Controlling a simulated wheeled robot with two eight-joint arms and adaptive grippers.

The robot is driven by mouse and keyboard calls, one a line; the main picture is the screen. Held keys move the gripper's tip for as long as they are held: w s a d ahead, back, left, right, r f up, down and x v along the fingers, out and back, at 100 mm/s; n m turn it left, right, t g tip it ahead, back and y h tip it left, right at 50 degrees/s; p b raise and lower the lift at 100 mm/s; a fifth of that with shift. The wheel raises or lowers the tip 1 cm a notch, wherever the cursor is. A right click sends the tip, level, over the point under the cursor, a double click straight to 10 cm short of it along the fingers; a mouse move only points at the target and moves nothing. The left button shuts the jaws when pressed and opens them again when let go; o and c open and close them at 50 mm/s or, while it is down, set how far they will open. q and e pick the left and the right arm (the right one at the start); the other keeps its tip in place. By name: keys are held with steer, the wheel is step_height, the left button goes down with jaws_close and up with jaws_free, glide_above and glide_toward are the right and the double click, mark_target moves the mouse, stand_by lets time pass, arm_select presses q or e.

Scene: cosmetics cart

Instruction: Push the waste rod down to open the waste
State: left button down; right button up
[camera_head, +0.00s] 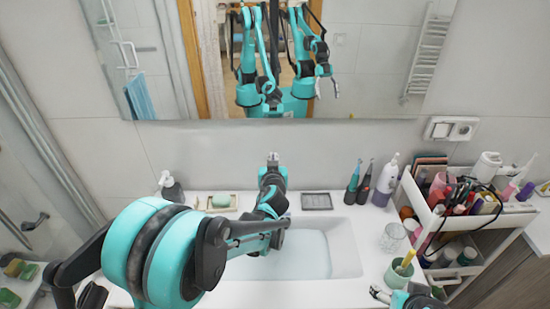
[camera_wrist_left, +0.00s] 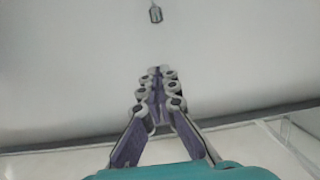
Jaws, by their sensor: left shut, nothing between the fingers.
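My left gripper (camera_head: 273,158) is over the back of the basin, its tip pointing toward the wall below the mirror. In the left wrist view its fingers (camera_wrist_left: 158,78) are pressed together with nothing between them. A small dark metal piece on a thin stem (camera_wrist_left: 155,14) shows beyond the fingertips, apart from them; it may be the waste rod, but I cannot tell for sure. In the head view my arm hides the tap area and the rod. The white basin (camera_head: 338,245) shows around my forearm. My right gripper (camera_head: 379,294) is partly in view at the lower right edge.
A soap dish (camera_head: 221,203) and a pump bottle (camera_head: 171,187) stand left of my arm. A dark tray (camera_head: 317,201), several bottles (camera_head: 386,180) and a glass (camera_head: 392,237) are to the right, beside a crowded cosmetics cart (camera_head: 470,255). The mirror (camera_head: 370,60) is behind.

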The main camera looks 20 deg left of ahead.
arm_select(q)
steer(key=v, duration=0.6)
steer(key=shift+s+a+p, duration=0.3)
steer(key=shift+s+p, duration=0.1)
steer(key=shift+s, duration=0.15)
arm_select(e)
steer(key=shift+a+r, duration=0.4)
steer(key=shift+r, duration=0.05)
arm_select(q)
steer(key=shift+w+f, duration=0.1)
arm_select(e)
steer(key=shift+w, duration=0.1)
steer(key=shift+d, duration=0.1)
arm_select(q)
steer(key=s+f+m+g+h+b, duration=0.1)
steer(key=s+f, duration=0.3)
steer(key=s, duration=0.5)
steer(key=s+d+f+m+g+h+b, duration=0.1)
steer(key=s+f+g+b, duration=0.3)
steer(key=s, duration=0.5)
steer(key=s+f+m+g+h+b, duration=0.1)
steer(key=s+f, duration=0.3)
steer(key=s, duration=0.5)
steer(key=shift+s+d+f+g+h+b, duration=0.25)
steer(key=shift+g+h+b, duration=0.35)
steer(key=shift+g+b, duration=0.25)
arm_select(e)
step_height(320, 180, down, 8)
